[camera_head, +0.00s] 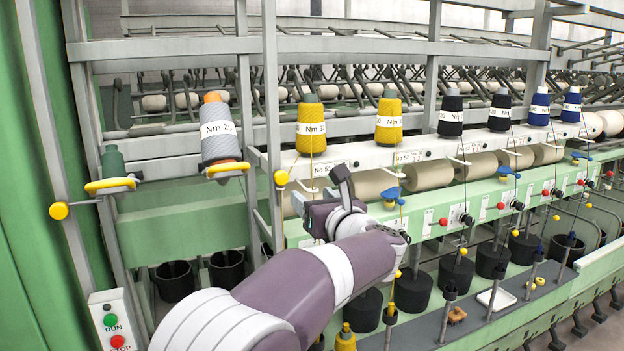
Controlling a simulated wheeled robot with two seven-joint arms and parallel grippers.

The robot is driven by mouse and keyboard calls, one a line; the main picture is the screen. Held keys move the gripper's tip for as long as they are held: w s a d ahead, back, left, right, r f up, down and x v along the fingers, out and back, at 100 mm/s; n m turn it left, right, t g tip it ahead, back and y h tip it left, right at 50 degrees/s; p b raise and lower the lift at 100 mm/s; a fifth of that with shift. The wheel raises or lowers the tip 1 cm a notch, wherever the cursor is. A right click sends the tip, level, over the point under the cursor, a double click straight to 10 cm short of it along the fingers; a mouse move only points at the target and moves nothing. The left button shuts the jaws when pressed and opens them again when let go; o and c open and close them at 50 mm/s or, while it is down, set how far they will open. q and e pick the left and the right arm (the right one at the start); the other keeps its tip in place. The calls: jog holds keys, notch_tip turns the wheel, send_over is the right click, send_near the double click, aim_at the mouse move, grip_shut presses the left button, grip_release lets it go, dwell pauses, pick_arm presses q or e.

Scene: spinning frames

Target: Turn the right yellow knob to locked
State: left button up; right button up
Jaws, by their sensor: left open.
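The right yellow knob (281,178) is a round disc on the grey upright post, left of the middle of the head view. A second yellow knob (58,210) sits on the frame at the far left. My left gripper (315,186) is just to the right of the right knob, with its dark fingers apart and nothing seen between them. A gap shows between the fingers and the knob in the picture; the depth between them is hard to tell. My own forearm hides part of the machine below. My right gripper is out of view.
Yarn cones, including a grey one (217,130) and a yellow one (311,125), stand above the green machine rail (450,213). Grey posts flank the knob. A run/stop switch box (113,321) is at lower left. Black cans (227,268) stand below.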

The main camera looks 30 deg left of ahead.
pick_arm(q)
jog(key=p, duration=0.1)
send_near(281, 178)
jog(key=shift+n, duration=0.3)
jog(key=p+x, duration=0.1)
jog(key=x, duration=0.1)
jog(key=p+x, duration=0.2)
jog(key=r+p+x, duration=0.1)
jog(key=p, duration=0.1)
jog(key=shift+w, duration=0.7)
jog(key=a, duration=0.1)
jog(key=w+a, duration=0.1)
jog(key=a+p, duration=0.1)
jog(key=shift+w+a+f, duration=0.15)
jog(key=shift+a+f, duration=0.05)
jog(key=shift+f, duration=0.2)
jog(key=shift+w+f, duration=0.1)
jog(key=shift+d, duration=0.45)
jog(key=c, duration=0.4)
jog(key=shift+a, duration=0.15)
jog(key=c, duration=0.6)
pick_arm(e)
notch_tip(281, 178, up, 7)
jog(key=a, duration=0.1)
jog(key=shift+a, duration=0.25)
